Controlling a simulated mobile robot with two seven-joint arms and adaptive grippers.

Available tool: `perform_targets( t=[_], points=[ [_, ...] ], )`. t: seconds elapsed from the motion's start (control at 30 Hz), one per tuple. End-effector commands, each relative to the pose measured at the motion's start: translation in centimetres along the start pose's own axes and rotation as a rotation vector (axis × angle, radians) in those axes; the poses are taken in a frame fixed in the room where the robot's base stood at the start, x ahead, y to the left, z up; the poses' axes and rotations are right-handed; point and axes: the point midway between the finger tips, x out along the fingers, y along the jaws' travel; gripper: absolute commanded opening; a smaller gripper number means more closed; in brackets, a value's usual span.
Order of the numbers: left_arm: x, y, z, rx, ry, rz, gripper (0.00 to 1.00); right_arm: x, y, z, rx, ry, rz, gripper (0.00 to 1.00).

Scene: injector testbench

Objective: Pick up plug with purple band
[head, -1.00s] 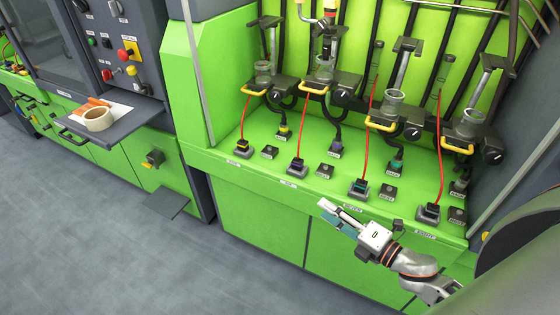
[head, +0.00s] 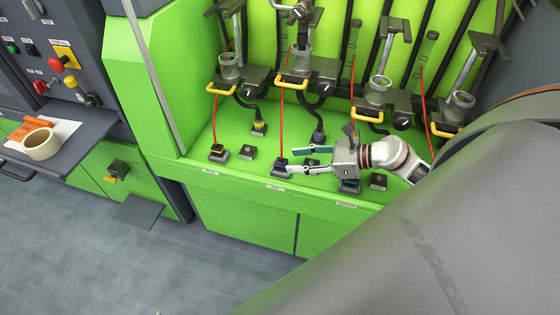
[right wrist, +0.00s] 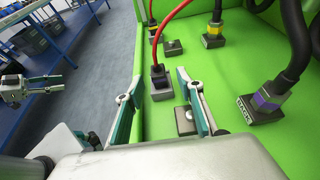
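A dark plug on a red cable stands in a grey socket in the right wrist view (right wrist: 158,76), with a faint purplish band. It also shows in the head view (head: 280,163) near the bench's front edge. A thicker black-cable plug with a clear purple band stands farther right in the right wrist view (right wrist: 269,97), and in the head view (head: 318,135). My right gripper (head: 291,160) is open and empty, its fingers pointing left around or just short of the red-cable plug. Contact is unclear.
A yellow-banded plug (head: 258,128) and another red-cable plug (head: 218,151) stand left of the gripper. Glass-cup holders with yellow handles (head: 296,82) overhang the bench. Red and black cables rise behind. A grey shelf with a tape roll (head: 41,144) is far left.

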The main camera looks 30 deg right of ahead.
Motion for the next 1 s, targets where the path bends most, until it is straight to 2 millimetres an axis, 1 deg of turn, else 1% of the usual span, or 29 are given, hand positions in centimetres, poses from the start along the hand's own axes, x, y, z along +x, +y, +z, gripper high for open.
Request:
perform_targets(
  t=[0.13, 0.27, 0.4, 0.5, 0.67, 0.7, 0.77, 0.8, 0.83, 1.0],
  points=[
    [-0.4, -0.1, -0.5, 0.0, 0.0, 0.0, 0.42, 1.6, 0.2, 0.4, 0.002, -0.004, 0.0, 0.38],
    [-0.6, -0.5, -1.5, 0.003, 0.007, -0.005, 0.42, 3.6, 0.5, 0.5, 0.004, -0.005, 0.0, 0.38],
    [-0.5, -1.1, -1.5, 0.005, 0.007, -0.014, 0.42, 5.0, 0.4, 0.3, 0.002, -0.003, 0.0, 0.38],
    [-0.4, -1.3, -1.3, 0.004, 0.002, -0.019, 0.42, 5.4, 0.4, 0.2, 0.0, -0.001, 0.0, 0.38],
    [-0.4, -1.4, -1.1, 0.002, 0.0, -0.021, 0.42, 5.4, 0.5, 0.2, 0.0, 0.0, 0.0, 0.38],
    [-0.4, -1.4, -1.1, 0.001, 0.0, -0.021, 0.42, 5.4, 0.5, 0.2, 0.001, 0.0, 0.0, 0.35],
    [-0.4, -1.3, -1.1, 0.001, -0.001, -0.021, 0.42, 5.4, 0.5, 0.2, 0.001, 0.0, 0.0, 0.19],
    [-0.4, -1.3, -1.1, 0.0, -0.001, -0.021, 0.42, 5.4, 0.5, 0.2, 0.001, -0.001, 0.0, 0.09],
    [-0.4, -1.3, -1.1, 0.0, -0.002, -0.02, 0.42, 5.4, 0.5, 0.2, 0.001, -0.001, 0.0, 0.01],
    [-0.5, -1.0, -1.0, -0.001, -0.003, -0.017, 0.42, 5.4, 0.4, 0.2, 0.001, -0.001, 0.0, 0.0]
  ],
)
